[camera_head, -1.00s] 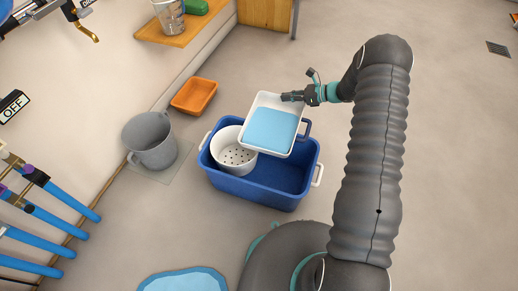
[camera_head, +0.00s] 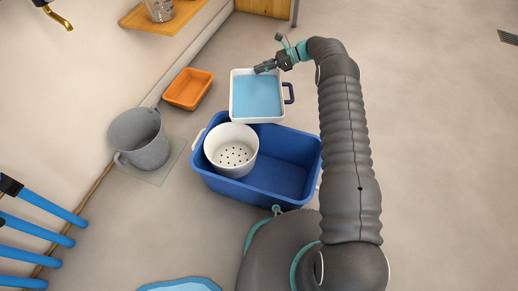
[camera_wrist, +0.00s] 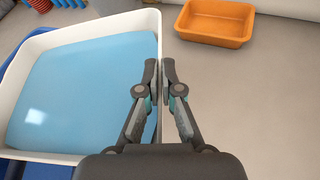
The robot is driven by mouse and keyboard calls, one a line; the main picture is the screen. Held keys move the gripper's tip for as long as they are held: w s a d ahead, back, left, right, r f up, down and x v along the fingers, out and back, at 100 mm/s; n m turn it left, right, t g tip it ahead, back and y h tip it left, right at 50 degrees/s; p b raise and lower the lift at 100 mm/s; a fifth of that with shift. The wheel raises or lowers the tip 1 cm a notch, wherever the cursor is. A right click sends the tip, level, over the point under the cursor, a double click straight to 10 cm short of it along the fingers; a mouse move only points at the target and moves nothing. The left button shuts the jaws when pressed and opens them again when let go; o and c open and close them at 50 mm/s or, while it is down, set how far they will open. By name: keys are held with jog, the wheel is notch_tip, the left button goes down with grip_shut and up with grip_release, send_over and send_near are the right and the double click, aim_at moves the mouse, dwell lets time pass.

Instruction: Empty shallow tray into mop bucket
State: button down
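The shallow tray (camera_head: 234,106) is white, holds blue liquid (camera_head: 258,94) and looks about level.
An orange tray (camera_head: 188,88) lies on the floor to the left of the shallow tray. A grey bucket (camera_head: 142,138) stands by the wall. A wooden shelf (camera_head: 163,23) and blue pipes (camera_head: 40,231) are at the left. Light blue patch (camera_head: 182,285) at the bottom. Floor at right is clear.

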jog(key=shift+w+a, duration=0.1)
jog(key=shift+a, duration=0.15)
